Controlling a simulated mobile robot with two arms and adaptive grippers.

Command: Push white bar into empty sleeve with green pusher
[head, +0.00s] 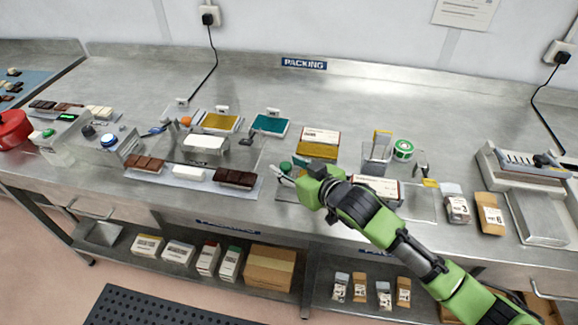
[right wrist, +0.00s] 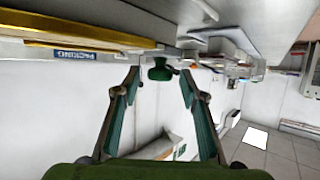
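The green pusher (head: 285,167) stands on the bench in front of my right gripper (head: 284,176). In the right wrist view its green knob (right wrist: 160,70) sits between and just beyond the fingertips. The fingers are open, with a gap on each side of the knob. A white bar (head: 188,173) lies on a tray between a brown bar (head: 145,163) and a dark bar (head: 234,178). A white-and-red sleeve (head: 376,187) lies partly behind my right arm; I cannot tell whether it is empty. My left gripper is not in view.
A clear stand with a white block (head: 205,142) is behind the tray. A green tape roll (head: 403,149) and pouches (head: 457,207) are to the right. The rear bench is mostly clear.

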